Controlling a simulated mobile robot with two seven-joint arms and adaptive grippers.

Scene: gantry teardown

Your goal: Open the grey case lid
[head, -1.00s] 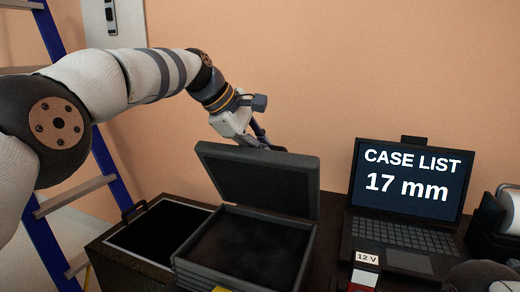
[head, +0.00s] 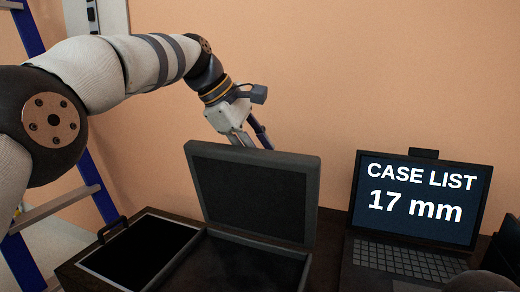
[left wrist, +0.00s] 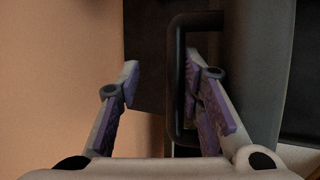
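The grey case (head: 250,262) has its lid (head: 252,195) raised to about upright, its dark inner face toward me. My left gripper (head: 252,138) is behind the lid's top edge in the head view, with its fingertips partly hidden by the lid. In the left wrist view the gripper (left wrist: 164,88) is open, its fingers apart. A black handle (left wrist: 178,90) on the lid's outer side (left wrist: 255,80) runs between the fingers, close to the right-hand one. I cannot tell whether they touch. My right gripper is not in view.
A laptop (head: 417,200) reading "CASE LIST 17 mm" stands right of the case. A black-topped box (head: 140,250) with a handle stands to its left. A blue ladder (head: 95,185) is at the left, and a bare wall is behind.

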